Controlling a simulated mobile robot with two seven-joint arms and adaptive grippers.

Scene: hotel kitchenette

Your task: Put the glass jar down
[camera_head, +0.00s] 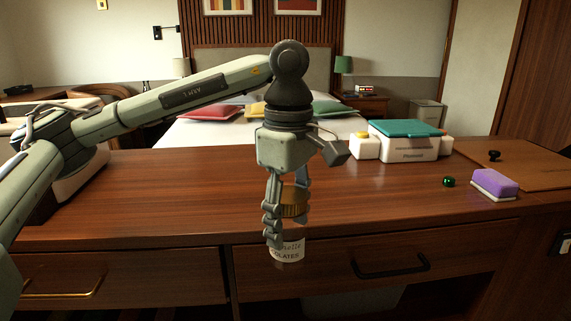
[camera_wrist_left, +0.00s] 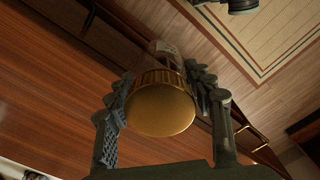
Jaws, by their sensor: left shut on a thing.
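The glass jar has a gold lid (camera_head: 293,204) and a white label (camera_head: 288,250) with dark lettering. My left gripper (camera_head: 284,215) is shut on the jar from above, with its fingers on both sides of the lid. In the head view the jar is upright and overlaps the counter's front edge and drawer fronts. In the left wrist view the gold lid (camera_wrist_left: 160,104) fills the space between the fingers of my left gripper (camera_wrist_left: 165,95), and floor shows beyond it. My right gripper is not clearly in view.
A white box with a teal lid (camera_head: 405,140), a small white container (camera_head: 364,146), a purple sponge (camera_head: 495,183) and a green ball (camera_head: 449,181) are at right. A drawer handle (camera_head: 390,266) projects below.

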